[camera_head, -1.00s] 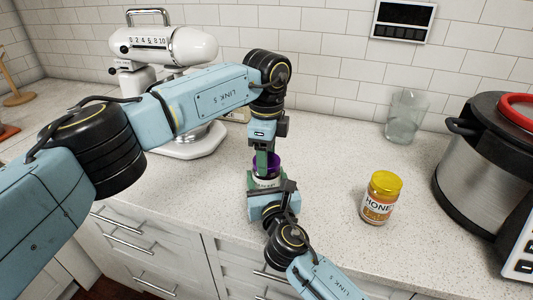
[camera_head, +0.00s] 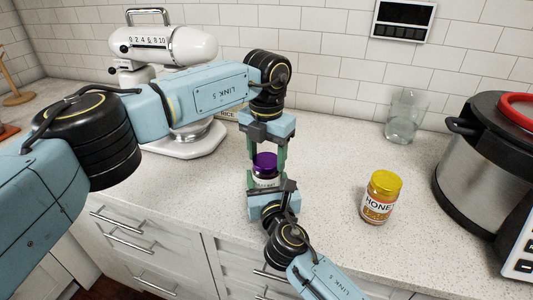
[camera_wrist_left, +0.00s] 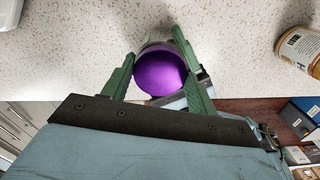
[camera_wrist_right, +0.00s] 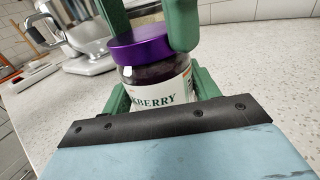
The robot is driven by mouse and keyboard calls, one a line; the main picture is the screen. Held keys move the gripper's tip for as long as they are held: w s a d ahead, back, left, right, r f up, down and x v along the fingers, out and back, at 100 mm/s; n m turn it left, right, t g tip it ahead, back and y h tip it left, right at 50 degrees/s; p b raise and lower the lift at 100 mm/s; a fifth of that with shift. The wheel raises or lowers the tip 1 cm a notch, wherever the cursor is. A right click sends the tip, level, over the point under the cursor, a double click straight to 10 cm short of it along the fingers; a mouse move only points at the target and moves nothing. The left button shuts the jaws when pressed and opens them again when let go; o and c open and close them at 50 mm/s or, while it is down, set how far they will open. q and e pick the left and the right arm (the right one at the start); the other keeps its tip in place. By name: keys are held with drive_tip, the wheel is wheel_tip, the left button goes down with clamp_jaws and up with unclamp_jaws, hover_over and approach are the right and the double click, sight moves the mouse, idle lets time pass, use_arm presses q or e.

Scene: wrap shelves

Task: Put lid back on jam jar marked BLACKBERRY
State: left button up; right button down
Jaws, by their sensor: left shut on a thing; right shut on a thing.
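The blackberry jam jar (camera_wrist_right: 150,95) has a white label on which "KBERRY" can be read. It stands upright above the counter's front edge. My right gripper (camera_head: 265,186) is shut on the jar, its fingers on either side of the glass in the right wrist view. The purple lid (camera_head: 265,160) sits over the jar's mouth, with no clear gap in the right wrist view (camera_wrist_right: 140,43). I cannot tell whether it is tight. My left gripper (camera_wrist_left: 157,42) comes from above and is shut on the lid, a green finger on each side.
A honey jar (camera_head: 381,197) with a yellow lid stands to the right. A glass (camera_head: 405,116) and a large steel cooker (camera_head: 480,155) are further right. A white mixer (camera_head: 165,47) stands behind my left arm. The counter between the jars is clear.

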use_arm(q)
drive_tip(key=m, duration=0.5)
drive_tip(key=shift+m, duration=0.4)
drive_tip(key=m, duration=1)
drive_tip(key=shift+m, duration=0.4)
drive_tip(key=m, duration=0.5)
drive_tip(key=o, duration=1.2)
drive_tip(key=shift+c, duration=0.2)
wheel_tip(320, 180, up, 12)
